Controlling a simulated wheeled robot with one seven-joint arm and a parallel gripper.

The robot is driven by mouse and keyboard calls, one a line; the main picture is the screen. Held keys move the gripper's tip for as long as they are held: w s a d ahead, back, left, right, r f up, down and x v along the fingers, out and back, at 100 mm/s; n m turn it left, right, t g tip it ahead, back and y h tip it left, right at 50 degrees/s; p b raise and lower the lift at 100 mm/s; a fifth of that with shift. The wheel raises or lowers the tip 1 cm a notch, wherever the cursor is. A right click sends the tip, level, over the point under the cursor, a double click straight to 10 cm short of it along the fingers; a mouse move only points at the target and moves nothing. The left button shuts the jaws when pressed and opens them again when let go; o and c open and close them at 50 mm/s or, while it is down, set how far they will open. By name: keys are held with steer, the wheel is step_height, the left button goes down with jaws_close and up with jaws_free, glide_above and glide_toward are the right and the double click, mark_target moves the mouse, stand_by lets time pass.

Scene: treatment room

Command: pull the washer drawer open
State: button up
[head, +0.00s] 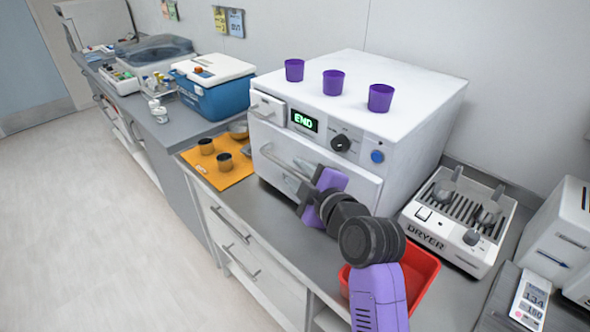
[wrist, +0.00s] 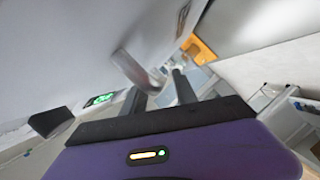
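The washer (head: 415,100) is a white box on the counter with a green "END" display, a black knob and a blue button. Its front has a wide lower panel (head: 335,187) with a bar handle (head: 283,160), and a small drawer with its own handle (head: 266,109) at upper left. Both look closed. My gripper (head: 308,184) is in front of the lower panel, by the right end of the bar. In the wrist view its fingers (wrist: 158,90) are apart, and the bar handle (wrist: 136,70) shows just beyond them. I cannot tell whether they touch it.
Several purple cups (head: 333,83) stand on the washer. An orange mat (head: 222,177) with two dark cups lies left of it. A red tray (head: 424,267) is partly behind my arm. A dryer (head: 460,217) stands at right. The floor left of the counter is clear.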

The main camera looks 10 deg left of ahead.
steer(key=shift+w+a+f, duration=0.15)
steer(key=shift+w+a, duration=0.2)
steer(key=shift+w, duration=0.15)
jaws_close()
steer(key=shift+f, duration=0.1)
stand_by(1.1)
